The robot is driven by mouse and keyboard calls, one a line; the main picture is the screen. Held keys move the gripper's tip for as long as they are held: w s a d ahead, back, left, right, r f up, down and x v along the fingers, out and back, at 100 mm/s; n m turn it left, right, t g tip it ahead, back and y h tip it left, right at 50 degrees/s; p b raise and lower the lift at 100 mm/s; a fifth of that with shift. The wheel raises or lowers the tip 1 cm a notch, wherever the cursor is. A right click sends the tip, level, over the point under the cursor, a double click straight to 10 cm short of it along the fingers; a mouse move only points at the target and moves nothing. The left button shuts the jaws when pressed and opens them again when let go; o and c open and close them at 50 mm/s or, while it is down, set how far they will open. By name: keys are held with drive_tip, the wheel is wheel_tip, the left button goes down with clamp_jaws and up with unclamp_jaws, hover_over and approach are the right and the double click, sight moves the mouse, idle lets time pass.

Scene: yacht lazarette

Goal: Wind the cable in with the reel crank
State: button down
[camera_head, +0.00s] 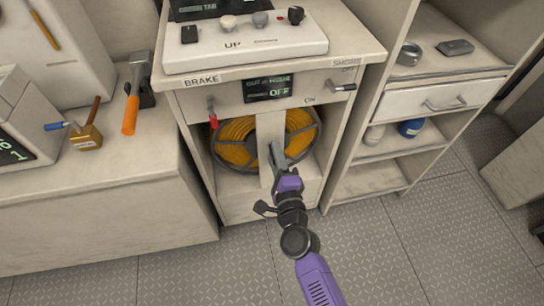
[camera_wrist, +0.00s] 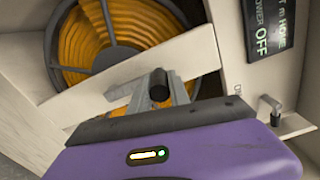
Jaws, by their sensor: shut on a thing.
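The orange-yellow cable (camera_head: 237,129) lies coiled on a dark-spoked reel (camera_head: 312,122) inside the open bay of a cream cabinet. In the wrist view the cable (camera_wrist: 95,30) and the reel's dark rim (camera_wrist: 50,45) show behind a pale upright post (camera_wrist: 95,98). My gripper (camera_head: 277,155) is in front of this post, reaching up from below. In the wrist view my gripper (camera_wrist: 160,88) is shut on a dark round crank handle (camera_wrist: 159,86). The rest of the crank is mostly hidden by the fingers.
A red-tipped lever (camera_head: 212,113) sits under "BRAKE"; another lever (camera_head: 343,87) is at the right. The display (camera_head: 267,88) reads OFF. A control box (camera_head: 245,45) stands on top. A bench at left holds an orange-handled hammer (camera_head: 131,112). Open shelves (camera_head: 375,180) stand right; the floor in front is clear.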

drive_tip(key=shift+d, duration=0.25)
drive_tip(key=c, duration=1.2)
unclamp_jaws()
drive_tip(key=shift+c, duration=0.2)
drive_tip(key=v, duration=0.7)
drive_tip(key=shift+s, duration=0.4)
drive_tip(key=shift+d, duration=0.1)
